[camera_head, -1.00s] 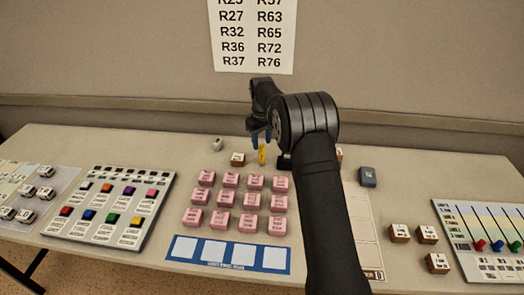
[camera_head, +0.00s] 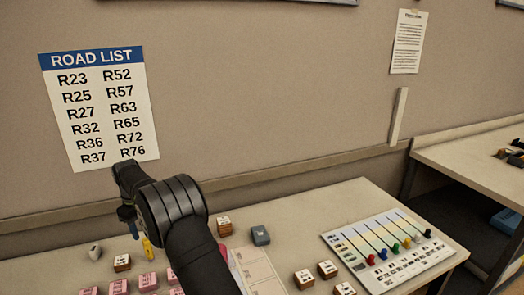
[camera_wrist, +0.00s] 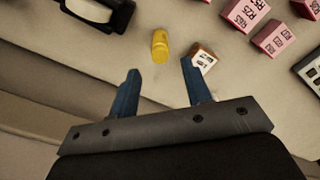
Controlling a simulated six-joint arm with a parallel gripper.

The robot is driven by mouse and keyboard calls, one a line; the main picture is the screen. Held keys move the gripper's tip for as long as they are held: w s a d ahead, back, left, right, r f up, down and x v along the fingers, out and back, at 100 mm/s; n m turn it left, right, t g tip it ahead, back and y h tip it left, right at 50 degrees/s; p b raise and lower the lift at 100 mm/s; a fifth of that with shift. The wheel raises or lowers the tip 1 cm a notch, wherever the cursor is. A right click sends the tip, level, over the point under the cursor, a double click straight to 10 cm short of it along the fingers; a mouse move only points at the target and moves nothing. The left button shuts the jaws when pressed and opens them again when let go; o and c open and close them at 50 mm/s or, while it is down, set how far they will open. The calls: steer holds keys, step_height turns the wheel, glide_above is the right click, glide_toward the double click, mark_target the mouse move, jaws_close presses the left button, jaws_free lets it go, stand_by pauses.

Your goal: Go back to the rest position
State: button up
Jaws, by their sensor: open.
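My gripper (camera_wrist: 160,92) is open in the wrist view, with two blue fingers apart and nothing between them. In the head view my gripper (camera_head: 130,222) is up over the back of the table, in front of the wall, with its fingers partly hidden by my wrist. A small yellow object (camera_wrist: 160,46) lies beyond the fingertips in the wrist view; it also shows below my gripper in the head view (camera_head: 148,248). A small wooden block with a white label (camera_wrist: 203,58) is close to the right finger in the picture.
Pink blocks (camera_head: 149,281) stand at the front left. Wooden blocks (camera_head: 327,269), a blue-grey box (camera_head: 260,235) and a board with coloured sliders (camera_head: 387,247) are to the right. A road list (camera_head: 100,105) hangs on the wall. A second table (camera_head: 470,160) stands far right.

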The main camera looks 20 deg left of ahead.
mark_target(145, 240)
step_height(145, 240, down, 10)
steer(key=shift+f, duration=0.2)
step_height(145, 240, up, 3)
steer(key=shift+f, duration=0.1)
steer(key=shift+r, duration=0.8)
